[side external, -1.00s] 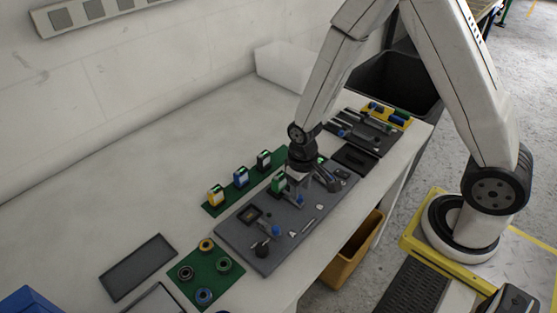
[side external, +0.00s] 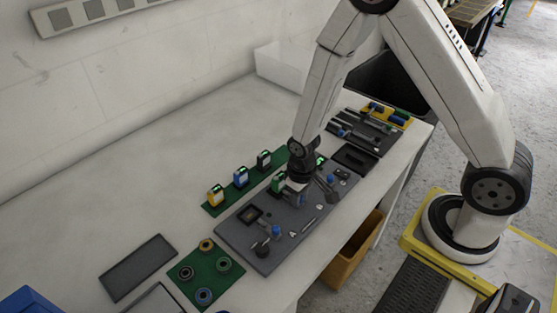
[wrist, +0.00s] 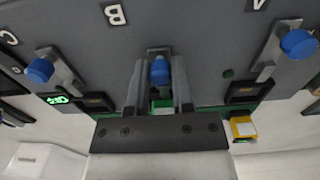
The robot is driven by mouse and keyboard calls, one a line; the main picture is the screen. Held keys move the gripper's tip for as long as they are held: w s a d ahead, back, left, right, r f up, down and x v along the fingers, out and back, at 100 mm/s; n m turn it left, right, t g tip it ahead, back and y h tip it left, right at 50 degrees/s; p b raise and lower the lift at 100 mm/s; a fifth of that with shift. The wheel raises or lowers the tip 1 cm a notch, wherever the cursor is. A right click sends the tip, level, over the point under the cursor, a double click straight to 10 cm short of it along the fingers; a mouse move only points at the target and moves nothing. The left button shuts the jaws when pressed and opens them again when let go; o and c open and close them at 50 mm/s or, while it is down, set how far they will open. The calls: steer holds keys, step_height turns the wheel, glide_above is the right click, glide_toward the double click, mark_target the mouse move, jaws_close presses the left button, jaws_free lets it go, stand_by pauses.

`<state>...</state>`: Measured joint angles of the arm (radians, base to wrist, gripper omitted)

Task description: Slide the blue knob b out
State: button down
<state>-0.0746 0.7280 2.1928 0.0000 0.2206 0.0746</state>
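The blue knob b (wrist: 160,70) sits by the letter B (wrist: 115,14) on the dark grey panel (wrist: 205,45). My gripper (wrist: 158,82) has one finger on each side of this knob. The fingers look open, with a narrow gap between them and the knob. In the side view my gripper (side external: 297,192) is low over the panel (side external: 240,235), and a bit of blue shows beside it. A green-fronted block (wrist: 162,105) shows partly between the fingers, behind the knob.
Blue knobs on sliders flank it: one by A (wrist: 298,43) and one near C (wrist: 40,70). A lit green display (wrist: 57,99) is at left. Yellow (side external: 215,195), blue (side external: 240,177) and dark (side external: 264,160) blocks stand on a green strip behind the panel.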

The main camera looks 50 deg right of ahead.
steer(key=shift+s, duration=0.9)
steer(key=c, duration=0.6)
jaws_free()
steer(key=shift+c, duration=0.2)
steer(key=shift+r, duration=2.25)
steer(key=shift+r, duration=0.15)
steer(key=shift+r, duration=1.35)
